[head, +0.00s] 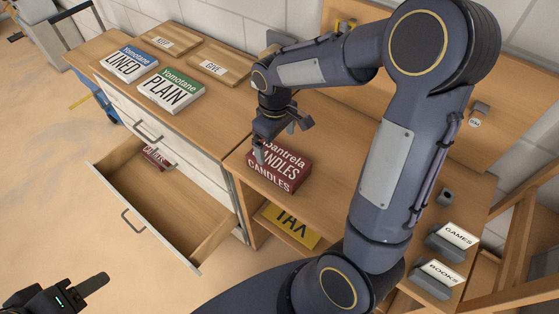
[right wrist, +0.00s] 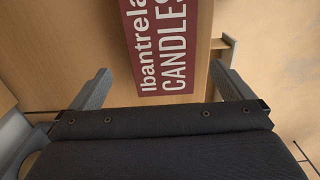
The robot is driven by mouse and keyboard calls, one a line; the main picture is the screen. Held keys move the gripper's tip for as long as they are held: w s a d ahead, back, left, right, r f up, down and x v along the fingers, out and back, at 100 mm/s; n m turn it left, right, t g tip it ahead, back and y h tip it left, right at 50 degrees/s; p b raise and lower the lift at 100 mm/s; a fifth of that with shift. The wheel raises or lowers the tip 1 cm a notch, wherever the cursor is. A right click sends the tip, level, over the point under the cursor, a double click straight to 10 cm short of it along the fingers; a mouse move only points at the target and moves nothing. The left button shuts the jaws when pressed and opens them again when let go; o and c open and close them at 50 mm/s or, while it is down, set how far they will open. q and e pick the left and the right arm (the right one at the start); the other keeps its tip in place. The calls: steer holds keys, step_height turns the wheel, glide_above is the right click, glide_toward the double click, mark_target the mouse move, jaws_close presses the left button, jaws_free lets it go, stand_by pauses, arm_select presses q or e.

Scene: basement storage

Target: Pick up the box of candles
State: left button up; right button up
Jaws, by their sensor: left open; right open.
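The dark red box of candles (head: 277,174) with white lettering stands on the wooden desk in the head view. My right gripper (head: 280,138) is open above it, with a finger in front of part of its upper left face. In the right wrist view the box (right wrist: 167,48) lies ahead between the two spread fingers (right wrist: 160,88), with room on both sides; I see no grip on it. My left gripper (head: 88,290) is open and empty at the lower left, partly out of frame.
An open drawer (head: 190,247) juts out left of the desk, holding a small dark red box (head: 155,157). LINED (head: 130,62) and PLAIN (head: 171,91) packs lie on the cabinet. A yellow TAX item (head: 291,225) sits under the desktop. GAMES (head: 453,241) and BOOKS (head: 437,279) labelled holders are at right.

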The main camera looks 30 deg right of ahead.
mark_target(278, 159)
steer(key=f, duration=0.4)
steer(key=s+f, duration=0.1)
steer(key=f, duration=0.1)
steer(key=shift+f+p, duration=0.35)
steer(key=shift+f, duration=0.05)
steer(key=c, duration=1)
steer(key=shift+r, duration=0.15)
